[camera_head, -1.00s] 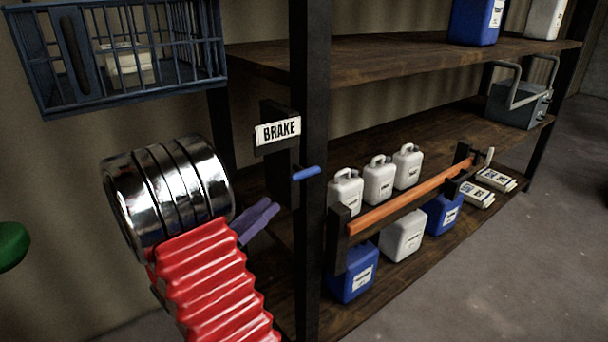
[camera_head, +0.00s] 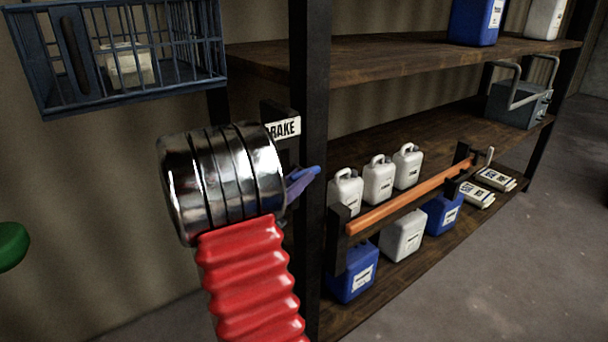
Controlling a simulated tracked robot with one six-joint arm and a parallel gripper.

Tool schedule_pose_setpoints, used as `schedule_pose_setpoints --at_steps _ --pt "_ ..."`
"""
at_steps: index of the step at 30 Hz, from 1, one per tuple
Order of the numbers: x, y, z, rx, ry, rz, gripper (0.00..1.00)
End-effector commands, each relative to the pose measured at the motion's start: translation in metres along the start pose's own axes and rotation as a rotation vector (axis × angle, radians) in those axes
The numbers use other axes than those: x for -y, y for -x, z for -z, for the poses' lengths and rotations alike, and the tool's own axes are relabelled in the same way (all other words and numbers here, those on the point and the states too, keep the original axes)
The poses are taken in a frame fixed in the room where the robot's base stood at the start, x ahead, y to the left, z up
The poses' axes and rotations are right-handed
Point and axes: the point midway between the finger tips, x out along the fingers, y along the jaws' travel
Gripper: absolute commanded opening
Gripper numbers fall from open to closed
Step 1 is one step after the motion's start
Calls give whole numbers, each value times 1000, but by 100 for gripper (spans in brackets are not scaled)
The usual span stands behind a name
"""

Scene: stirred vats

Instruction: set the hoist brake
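The brake is a dark block on the shelf post with a white sign (camera_head: 284,128), its first letter now hidden behind my chrome wrist. Its blue lever handle (camera_head: 313,171) sticks out to the right, in front of the post. My gripper (camera_head: 298,182) has purple fingers that reach past the chrome wrist to the lever. The fingers overlap the lever's inner end in the picture. I cannot tell whether they touch it or are closed around it. The wrist hides the gripper's base and much of the brake block.
A dark shelf post (camera_head: 311,100) stands right beside the lever. A blue barred crate (camera_head: 60,108) hangs at the upper left. An orange bar (camera_head: 410,195) runs along the lower shelf, with white jugs (camera_head: 378,181) behind it. Open floor lies at the right.

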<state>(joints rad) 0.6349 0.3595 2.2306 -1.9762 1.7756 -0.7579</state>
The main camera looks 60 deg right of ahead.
Motion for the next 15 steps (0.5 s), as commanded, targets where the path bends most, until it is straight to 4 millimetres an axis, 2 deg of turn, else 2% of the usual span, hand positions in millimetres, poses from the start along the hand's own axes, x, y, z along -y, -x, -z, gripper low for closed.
schedule_pose_setpoints --at_steps 6,15 --pt "0 -22 0 0 0 1 25" --pt "0 -26 0 0 0 -1 25"
